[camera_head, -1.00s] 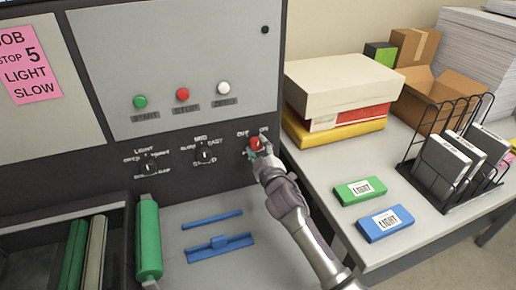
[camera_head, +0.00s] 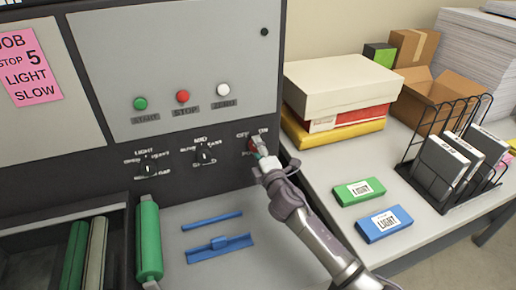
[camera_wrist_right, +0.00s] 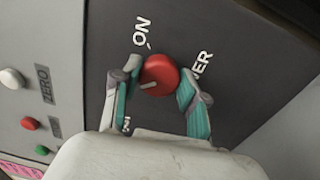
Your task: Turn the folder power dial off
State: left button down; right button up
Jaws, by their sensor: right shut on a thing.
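The red power dial (camera_wrist_right: 160,75) sits on the dark lower panel of the machine. In the right wrist view my right gripper (camera_wrist_right: 160,88) has one teal-padded finger on each side of it and is shut on it. A pale mark on the dial's face points to the lower left of that view. The ON label is above the dial there; another label is mostly hidden behind a finger. In the head view my right gripper (camera_head: 260,152) covers most of the dial, and only a bit of red shows. My left gripper is not in view.
Two dark dials, the left one (camera_head: 148,170) and the middle one (camera_head: 205,155), sit on the same panel. Green, red and white buttons are above. A green roller (camera_head: 148,240) and blue bars lie below. The side table (camera_head: 335,175) holds boxes and a wire rack (camera_head: 440,150).

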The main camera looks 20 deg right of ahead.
jog(key=shift+n, duration=0.6)
jog(key=o, duration=1.1)
jog(key=shift+o, duration=0.2)
jog(key=shift+s, duration=0.15)
jog(key=s, duration=1.1)
jog(key=shift+s+d+f, duration=0.25)
jog(key=shift+s, duration=0.15)
